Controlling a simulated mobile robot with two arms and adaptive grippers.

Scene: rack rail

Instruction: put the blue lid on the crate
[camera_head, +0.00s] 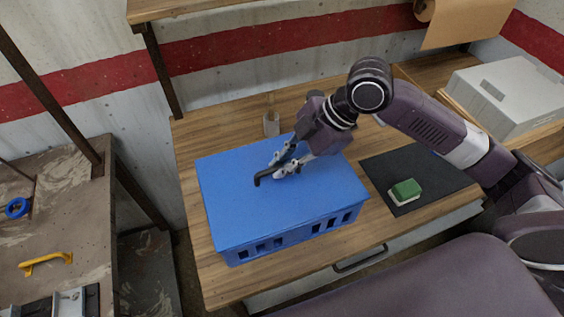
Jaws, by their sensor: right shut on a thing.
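The blue lid (225,190) lies flat over the top of the blue crate (290,243), which stands on the wooden workbench. The lid covers the crate's opening, so the inside is hidden. The crate's front wall with its row of slots shows below the lid's front edge. My right gripper (280,172) is over the middle of the lid, shut on a dark handle (265,178) at the lid's top. I cannot tell whether the lid is fully seated. My left gripper is not in view.
A black mat (440,178) with a green and white sponge (405,191) lies right of the crate. A small cup (271,125) stands behind it. A grey box (505,95) is at the back right. A separate table (60,215) stands at the left.

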